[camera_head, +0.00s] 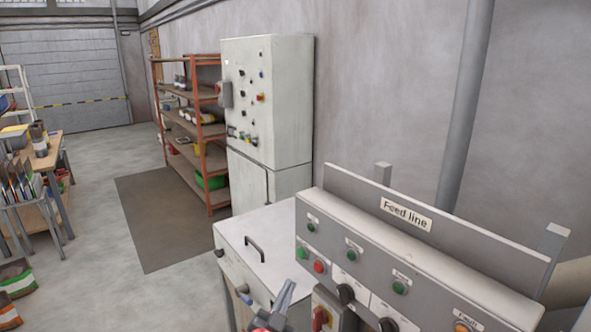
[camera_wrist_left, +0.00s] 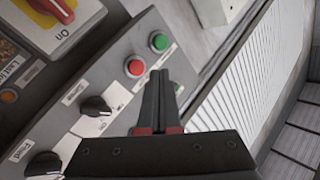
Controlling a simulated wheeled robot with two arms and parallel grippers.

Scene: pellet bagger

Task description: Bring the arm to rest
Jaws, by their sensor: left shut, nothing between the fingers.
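My left gripper (camera_head: 284,293) shows at the bottom of the head view, in front of the left end of the feed line panel. In the left wrist view my left gripper (camera_wrist_left: 160,76) has its two dark fingers together, with nothing between them. The fingertips appear just below the red button (camera_wrist_left: 135,67) and the green button (camera_wrist_left: 159,42); I cannot tell whether they touch the panel. The feed line panel (camera_head: 380,255) is a grey sloped console with buttons and black knobs. My right gripper is not in either view.
A white cabinet with a handle (camera_head: 270,235) stands left of the panel. A tall control cabinet (camera_head: 270,110) and an orange shelf rack (camera_head: 157,90) stand along the wall. A wooden table (camera_head: 50,155) is at the far left. Open floor (camera_head: 95,260) lies between.

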